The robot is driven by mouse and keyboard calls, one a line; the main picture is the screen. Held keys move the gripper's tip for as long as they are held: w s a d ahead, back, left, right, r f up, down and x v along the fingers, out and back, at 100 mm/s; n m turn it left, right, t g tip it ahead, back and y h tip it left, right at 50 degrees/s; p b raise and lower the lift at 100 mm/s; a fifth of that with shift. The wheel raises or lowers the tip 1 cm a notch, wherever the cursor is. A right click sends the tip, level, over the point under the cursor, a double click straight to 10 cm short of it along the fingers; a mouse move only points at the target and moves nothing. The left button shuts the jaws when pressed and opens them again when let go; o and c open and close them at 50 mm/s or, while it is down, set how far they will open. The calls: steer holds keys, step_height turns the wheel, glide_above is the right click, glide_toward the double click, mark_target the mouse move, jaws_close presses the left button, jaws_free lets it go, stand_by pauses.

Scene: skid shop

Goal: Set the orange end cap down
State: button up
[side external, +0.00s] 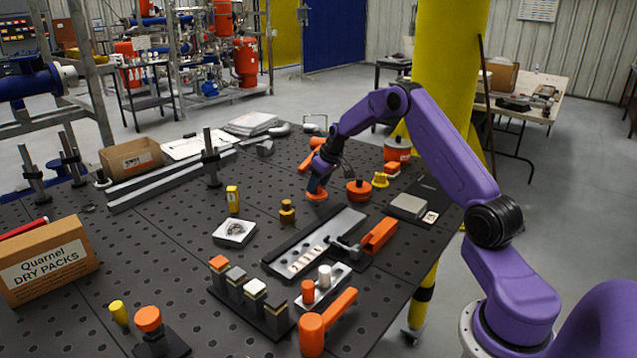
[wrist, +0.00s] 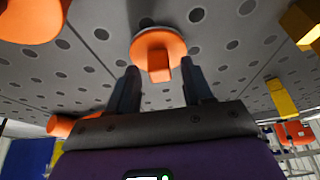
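The orange end cap (wrist: 146,46) is a round disc with a small block-shaped grip on top. In the wrist view it lies just beyond my fingertips, and it appears to rest flat on the perforated table. My gripper (wrist: 160,72) is open, with a clear gap between each finger and the cap's grip. In the side view the cap (side external: 317,195) shows as an orange disc directly under my gripper (side external: 318,187). The fingers are small and dark there, and any gap below them is too small to tell.
An orange round part (side external: 358,191) stands close to the right on the dark table (side external: 165,235). A grey rail fixture (side external: 335,228) lies in front. Bare table lies left of my gripper.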

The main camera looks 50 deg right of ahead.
steer(key=v, duration=1.2)
steer(key=s+a+r+n+g+y, duration=0.1)
steer(key=s+a+n, duration=0.1)
steer(key=s+a, duration=0.5)
steer(key=s+a+r+n+g, duration=0.1)
steer(key=s+a+n, duration=0.1)
steer(key=a, duration=1)
steer(key=s+a+r+n+g+y, duration=0.1)
steer(key=s+a+n, duration=0.1)
steer(key=s+a, duration=0.5)
steer(key=s+a+f+n, duration=0.1)
steer(key=s+a+n, duration=0.1)
steer(key=s, duration=1)
steer(key=s+a+f+n+g+h, duration=0.1)
steer(key=s+a+n, duration=0.2)
steer(key=s, duration=0.9)
steer(key=shift+s+a+f+n+h, duration=0.2)
steer(key=shift+n+h, duration=0.1)
steer(key=shift+n, duration=0.5)
